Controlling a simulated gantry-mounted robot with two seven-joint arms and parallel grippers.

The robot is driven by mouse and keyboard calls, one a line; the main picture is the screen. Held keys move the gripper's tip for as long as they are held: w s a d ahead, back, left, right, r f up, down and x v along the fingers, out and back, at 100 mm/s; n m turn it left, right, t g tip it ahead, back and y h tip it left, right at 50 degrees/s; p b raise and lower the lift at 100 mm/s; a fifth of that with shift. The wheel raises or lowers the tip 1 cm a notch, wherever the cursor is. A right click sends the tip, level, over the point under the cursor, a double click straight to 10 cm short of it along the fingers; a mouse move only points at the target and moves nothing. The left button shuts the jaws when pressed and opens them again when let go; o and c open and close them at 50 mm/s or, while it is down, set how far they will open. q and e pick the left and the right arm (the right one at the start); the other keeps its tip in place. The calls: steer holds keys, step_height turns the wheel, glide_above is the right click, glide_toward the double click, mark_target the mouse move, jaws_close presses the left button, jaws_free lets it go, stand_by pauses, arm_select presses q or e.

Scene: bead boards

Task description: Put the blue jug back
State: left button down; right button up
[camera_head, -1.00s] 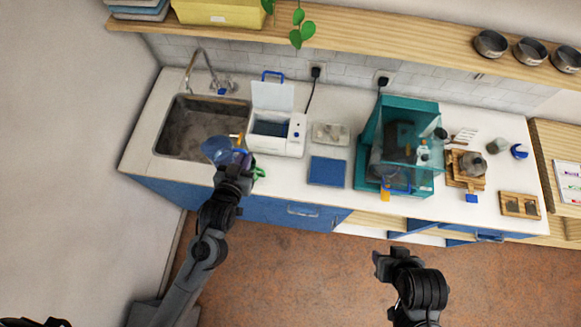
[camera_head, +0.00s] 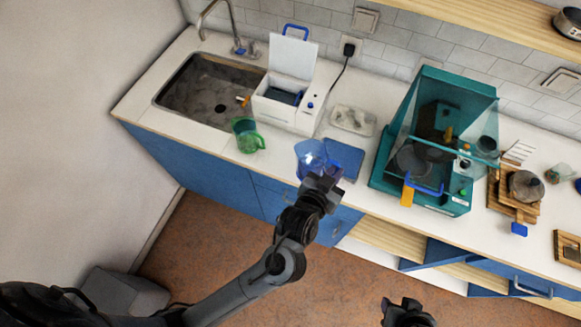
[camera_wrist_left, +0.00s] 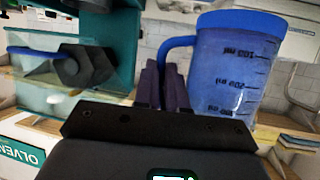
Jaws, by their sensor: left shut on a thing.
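The blue jug (camera_head: 310,153) is see-through and has measuring marks. It also fills the right of the left wrist view (camera_wrist_left: 232,70). My left gripper (camera_head: 324,180) is shut on the jug, with its fingers (camera_wrist_left: 162,86) at the handle. In the head view the jug overlaps the left part of a blue mat (camera_head: 346,160) on the counter; I cannot tell whether it touches it. My right gripper (camera_head: 404,308) is at the bottom edge, away from the counter, and its jaws are unclear.
A green jug (camera_head: 248,136) stands on the counter front, left of the blue jug. Behind are a sink (camera_head: 170,95), an open white box-like device (camera_head: 290,112) and a pale tray (camera_head: 353,119). A teal glass-fronted cabinet (camera_head: 385,180) stands to the right.

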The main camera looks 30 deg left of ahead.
mark_target(305, 160)
arm_select(q)
steer(key=w+a+f, duration=0.2)
steer(key=a, duration=0.1)
steer(key=w+a+f+b, duration=0.1)
steer(key=w+a+f, duration=0.1)
steer(key=a+f, duration=0.1)
steer(key=w+a+f+b, duration=0.1)
steer(key=w+a+f, duration=0.1)
steer(key=a, duration=0.2)
steer(key=shift+w+f, duration=0.2)
steer(key=shift+f+b, duration=0.3)
steer(key=shift+f, duration=1.75)
steer(key=c, duration=1.2)
jaws_free()
steer(key=shift+f, duration=0.15)
